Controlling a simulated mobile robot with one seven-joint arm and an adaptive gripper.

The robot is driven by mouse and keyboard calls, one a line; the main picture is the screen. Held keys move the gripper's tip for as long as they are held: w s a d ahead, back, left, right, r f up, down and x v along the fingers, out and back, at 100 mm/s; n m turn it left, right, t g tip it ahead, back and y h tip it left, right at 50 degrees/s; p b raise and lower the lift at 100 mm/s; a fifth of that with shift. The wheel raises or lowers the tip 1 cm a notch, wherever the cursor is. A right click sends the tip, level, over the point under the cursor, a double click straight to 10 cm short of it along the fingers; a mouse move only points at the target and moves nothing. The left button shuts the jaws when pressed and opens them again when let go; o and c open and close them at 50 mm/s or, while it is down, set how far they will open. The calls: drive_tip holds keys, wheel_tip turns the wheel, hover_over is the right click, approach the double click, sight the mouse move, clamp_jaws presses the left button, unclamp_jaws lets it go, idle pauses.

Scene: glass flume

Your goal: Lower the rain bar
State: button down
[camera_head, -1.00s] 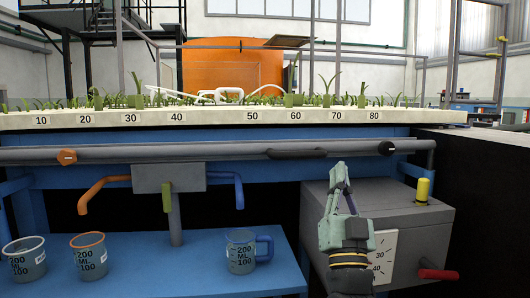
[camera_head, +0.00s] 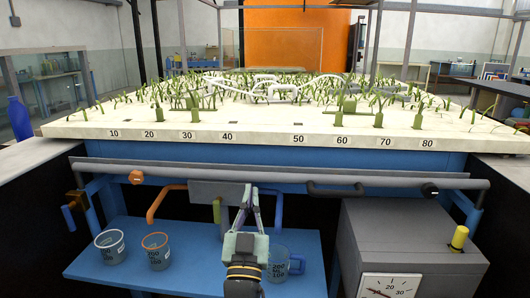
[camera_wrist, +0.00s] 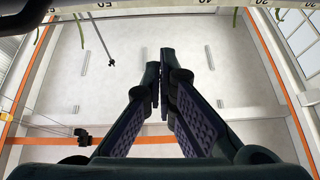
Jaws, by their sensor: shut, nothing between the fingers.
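My gripper (camera_head: 249,192) is shut and empty. It points up in front of the grey block under the front pipe, and its fingers cover part of that block. In the wrist view my two dark fingers (camera_wrist: 162,85) lean together with nothing held between them. A thin grey horizontal bar (camera_head: 310,7) runs above the planted bed between uprights, at the top of the head view. It may be the rain bar, but I cannot tell for sure. My gripper is well below it and apart from it.
The planted bed (camera_head: 260,139) carries number labels along its front. A grey pipe (camera_head: 230,172) with an orange knob (camera_head: 136,177) and a dark handle (camera_head: 335,188) crosses below. Cups, including an orange-rimmed one (camera_head: 157,256), stand on a blue shelf (camera_head: 195,275). A grey box (camera_head: 410,235) with a dial stands right.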

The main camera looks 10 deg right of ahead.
drive_tip(key=d, duration=0.1)
wheel_tip(320, 180, up, 6)
drive_tip(key=p, duration=0.5)
hover_over(262, 175)
drive_tip(key=s, duration=0.3)
drive_tip(key=shift+h, duration=0.4)
drive_tip(key=shift+w+a+f+b, duration=0.1)
drive_tip(key=shift+a+f+b, duration=0.1)
drive_tip(key=shift+f, duration=0.95)
drive_tip(key=shift+w+a+f+b, duration=0.1)
drive_tip(key=shift+f+b, duration=0.05)
drive_tip(key=shift+f, duration=0.95)
wheel_tip(262, 175, down, 5)
drive_tip(key=b, duration=0.5)
drive_tip(key=shift+r, duration=0.15)
